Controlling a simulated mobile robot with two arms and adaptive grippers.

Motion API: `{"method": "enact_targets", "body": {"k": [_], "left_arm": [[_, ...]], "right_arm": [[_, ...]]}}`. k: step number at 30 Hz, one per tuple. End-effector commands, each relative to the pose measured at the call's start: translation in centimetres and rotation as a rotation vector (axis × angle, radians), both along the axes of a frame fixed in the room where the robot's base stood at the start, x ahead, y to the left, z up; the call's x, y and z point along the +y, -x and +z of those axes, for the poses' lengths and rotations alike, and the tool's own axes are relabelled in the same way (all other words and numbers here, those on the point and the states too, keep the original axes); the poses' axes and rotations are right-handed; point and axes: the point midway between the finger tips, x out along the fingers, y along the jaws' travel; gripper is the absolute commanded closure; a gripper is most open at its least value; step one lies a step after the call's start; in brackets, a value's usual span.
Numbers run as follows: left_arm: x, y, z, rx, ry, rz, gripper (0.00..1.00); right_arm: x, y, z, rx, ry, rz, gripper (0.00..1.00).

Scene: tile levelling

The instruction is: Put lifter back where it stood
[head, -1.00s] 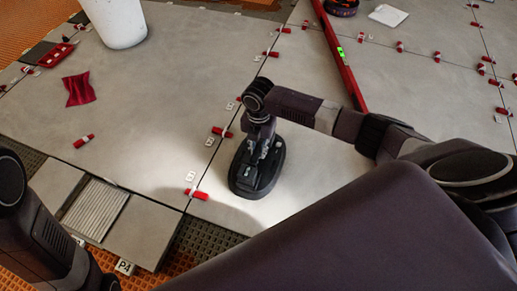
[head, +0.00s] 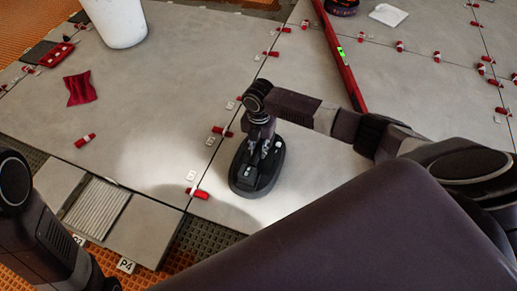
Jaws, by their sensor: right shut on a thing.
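The lifter (head: 257,180) is a dark oval pad with a handle on top. It is on or just above the grey tile right of the tile joint, near the tile's front left corner; I cannot tell whether it touches. My right gripper (head: 261,140) points down over it and is shut on its handle, which is mostly hidden by the fingers. My left arm (head: 30,225) comes in at the lower left; its gripper is not visible.
Red wedges with white clips, such as one wedge (head: 197,193), line the joints. A red level (head: 340,55) lies to the right. A white bucket (head: 117,22), red cloth (head: 80,89) and loose wedge (head: 85,140) are at left. Small tiles (head: 143,230) lie at front left.

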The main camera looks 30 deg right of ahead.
Motion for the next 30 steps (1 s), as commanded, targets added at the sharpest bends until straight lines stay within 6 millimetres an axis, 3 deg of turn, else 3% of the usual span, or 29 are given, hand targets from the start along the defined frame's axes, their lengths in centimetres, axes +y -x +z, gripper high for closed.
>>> {"method": "enact_targets", "body": {"k": [30], "left_arm": [[0.06,-0.47,-0.22,0.016,0.003,-0.002,1.00]], "right_arm": [[0.04,-0.13,-0.58,-0.003,-0.001,0.000,1.00]]}}
